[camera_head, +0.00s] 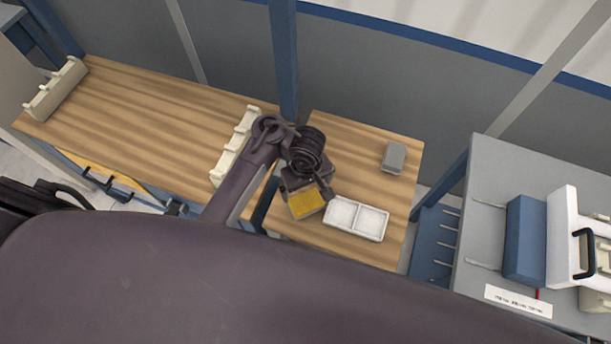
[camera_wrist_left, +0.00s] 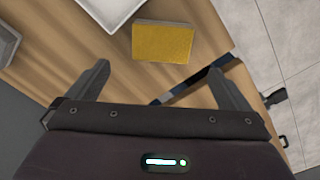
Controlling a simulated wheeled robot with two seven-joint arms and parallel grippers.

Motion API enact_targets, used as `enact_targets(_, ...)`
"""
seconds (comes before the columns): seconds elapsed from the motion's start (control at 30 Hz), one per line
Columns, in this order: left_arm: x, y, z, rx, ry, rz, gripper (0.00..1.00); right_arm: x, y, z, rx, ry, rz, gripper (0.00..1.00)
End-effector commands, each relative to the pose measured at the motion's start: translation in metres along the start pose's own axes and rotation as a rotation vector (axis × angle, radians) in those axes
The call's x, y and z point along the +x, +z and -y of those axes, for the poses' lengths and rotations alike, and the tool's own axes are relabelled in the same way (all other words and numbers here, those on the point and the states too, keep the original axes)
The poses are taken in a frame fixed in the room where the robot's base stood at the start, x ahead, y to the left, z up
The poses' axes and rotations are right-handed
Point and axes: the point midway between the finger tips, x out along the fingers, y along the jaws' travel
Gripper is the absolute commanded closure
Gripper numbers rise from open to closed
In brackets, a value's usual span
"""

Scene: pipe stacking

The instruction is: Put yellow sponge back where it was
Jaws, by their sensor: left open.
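The yellow sponge (camera_head: 306,204) lies on the small wooden table, just left of a white two-part tray (camera_head: 356,218). My left gripper (camera_head: 312,188) is above the table beside the sponge and partly covers it in the head view. In the left wrist view the sponge (camera_wrist_left: 163,41) lies beyond the open fingers of my left gripper (camera_wrist_left: 160,80), with nothing between the fingertips. The tray's edge (camera_wrist_left: 108,10) shows at the top there, close to the sponge. My right gripper is not in view.
A grey block (camera_head: 393,157) lies on the right of the small table (camera_head: 345,135). A longer wooden table (camera_head: 150,110) with cream racks (camera_head: 55,90) stands left. A grey bench (camera_head: 500,180) with a blue box (camera_head: 525,240) stands right.

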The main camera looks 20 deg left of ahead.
Motion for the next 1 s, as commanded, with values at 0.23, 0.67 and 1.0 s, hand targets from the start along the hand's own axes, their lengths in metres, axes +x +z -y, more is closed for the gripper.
enact_targets(0.23,-0.010,0.001,0.001,-0.004,-0.001,0.003,0.00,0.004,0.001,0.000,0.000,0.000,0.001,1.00)
enact_targets(0.67,-0.013,0.000,0.003,-0.002,-0.008,0.002,0.00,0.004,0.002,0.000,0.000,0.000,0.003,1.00)
enact_targets(1.0,-0.013,0.000,0.003,-0.002,-0.008,0.002,0.00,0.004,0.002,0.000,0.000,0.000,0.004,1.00)
